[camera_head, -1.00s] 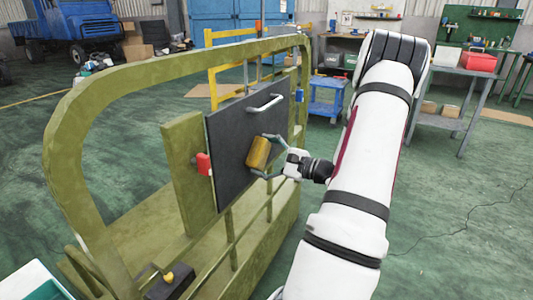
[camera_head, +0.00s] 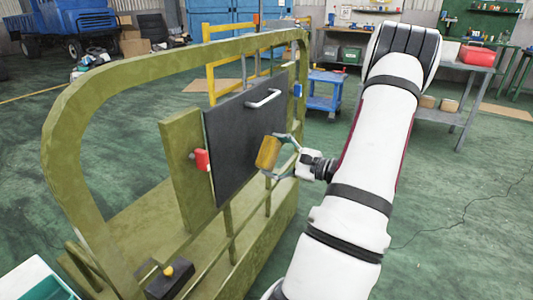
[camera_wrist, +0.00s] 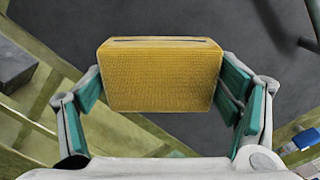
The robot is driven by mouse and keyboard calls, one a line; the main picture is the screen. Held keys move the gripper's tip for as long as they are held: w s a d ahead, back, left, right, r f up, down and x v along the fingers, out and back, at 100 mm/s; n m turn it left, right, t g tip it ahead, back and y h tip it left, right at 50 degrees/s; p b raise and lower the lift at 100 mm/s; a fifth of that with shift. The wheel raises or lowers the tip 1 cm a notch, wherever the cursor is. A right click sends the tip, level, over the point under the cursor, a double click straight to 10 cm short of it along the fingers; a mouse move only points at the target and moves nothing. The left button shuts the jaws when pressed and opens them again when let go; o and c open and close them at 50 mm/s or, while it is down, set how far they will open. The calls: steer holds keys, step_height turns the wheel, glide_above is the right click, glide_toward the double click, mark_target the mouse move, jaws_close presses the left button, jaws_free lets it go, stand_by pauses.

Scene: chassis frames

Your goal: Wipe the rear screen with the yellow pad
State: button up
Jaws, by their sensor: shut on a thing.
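The rear screen is a dark grey upright panel (camera_head: 235,150) with a light handle near its top, set in the olive-green frame. It also fills much of the wrist view's upper part (camera_wrist: 215,22). My gripper (camera_head: 276,157) is shut on the yellow pad (camera_head: 268,151), in front of the panel's lower right part. In the wrist view the yellow pad (camera_wrist: 160,78) sits between the teal-lined fingers, its broad face toward the camera. The pad is tilted in the head view. Whether its far side touches the screen is hidden.
The olive-green frame (camera_head: 75,105) arches around the screen, with rails below. A red knob (camera_head: 201,160) is at the screen's left edge and a blue one (camera_head: 297,90) near its upper right. A black block (camera_head: 170,279) is at lower left. Open floor lies to the right.

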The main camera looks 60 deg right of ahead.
steer(key=shift+s+d, duration=0.1)
steer(key=shift+s, duration=0.7)
steer(key=shift+s+d, duration=0.1)
steer(key=shift+s, duration=1.4)
